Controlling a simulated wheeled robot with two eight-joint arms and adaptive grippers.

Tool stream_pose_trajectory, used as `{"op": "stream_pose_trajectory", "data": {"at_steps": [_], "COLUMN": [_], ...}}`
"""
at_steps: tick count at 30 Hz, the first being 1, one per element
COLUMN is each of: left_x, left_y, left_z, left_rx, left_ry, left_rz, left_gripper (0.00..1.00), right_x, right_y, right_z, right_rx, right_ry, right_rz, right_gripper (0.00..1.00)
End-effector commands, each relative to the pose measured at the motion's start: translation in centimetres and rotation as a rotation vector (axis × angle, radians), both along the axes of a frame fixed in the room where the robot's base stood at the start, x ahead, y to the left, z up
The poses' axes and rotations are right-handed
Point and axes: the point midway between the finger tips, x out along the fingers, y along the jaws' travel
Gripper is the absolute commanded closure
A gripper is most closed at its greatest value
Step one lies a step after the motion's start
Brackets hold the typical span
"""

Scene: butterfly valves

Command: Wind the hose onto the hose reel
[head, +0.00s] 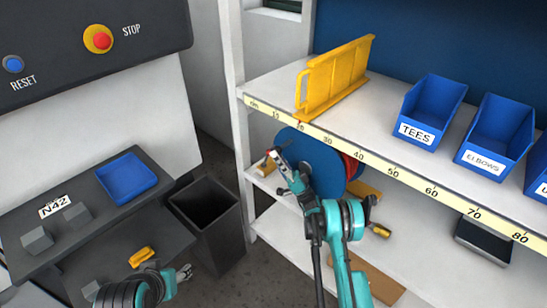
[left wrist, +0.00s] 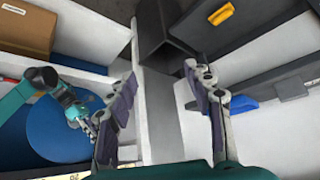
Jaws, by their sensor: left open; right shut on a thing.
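The hose reel shows a large blue disc (head: 312,158) on the shelf below the ruler strip. A bit of red hose (head: 351,166) shows at its right; the rest is hidden. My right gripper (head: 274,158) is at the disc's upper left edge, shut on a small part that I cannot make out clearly. In the left wrist view, the disc (left wrist: 45,130) and my right gripper (left wrist: 90,128) show at the left. My left gripper (left wrist: 163,110) is open with nothing between its fingers; in the head view it is low at the left (head: 184,273), away from the reel.
A yellow rack (head: 335,75) and blue bins (head: 432,108) stand on the shelf above the reel. A dark waste bin (head: 208,216) stands left of the shelving. A dark bench with a blue tray (head: 126,178) is at the left. A yellow-handled item (head: 380,230) lies right of my right arm.

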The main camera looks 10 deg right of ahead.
Motion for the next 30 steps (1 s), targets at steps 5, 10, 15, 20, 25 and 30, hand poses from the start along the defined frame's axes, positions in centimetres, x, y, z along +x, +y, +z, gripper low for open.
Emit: {"op": "stream_pose_trajectory", "data": {"at_steps": [5,10,15,20,25,30], "left_x": [0.0,0.0,0.0,0.0,0.7,4.8], "left_y": [0.0,0.0,0.0,0.0,-0.6,-3.9], "left_z": [-0.1,-0.1,-0.1,-0.1,0.4,2.6], "left_rx": [0.000,0.000,0.000,0.000,0.005,0.038], "left_ry": [0.000,0.000,0.000,0.000,-0.013,-0.091], "left_rz": [0.000,0.000,0.000,0.000,-0.032,-0.213], "left_gripper": [0.48,0.48,0.48,0.48,0.91,1.00], "right_x": [-0.6,-0.7,-0.7,-0.7,-0.6,-0.6], "right_y": [0.1,0.1,0.1,0.2,0.3,0.3], "right_z": [0.0,0.1,0.2,0.2,0.2,0.2], "right_rx": [0.022,0.032,0.032,0.031,0.030,0.030], "right_ry": [-0.041,-0.053,-0.054,-0.054,-0.053,-0.054], "right_rz": [0.008,0.008,0.009,0.010,0.011,0.012], "right_gripper": [1.00,1.00,1.00,1.00,1.00,1.00]}}
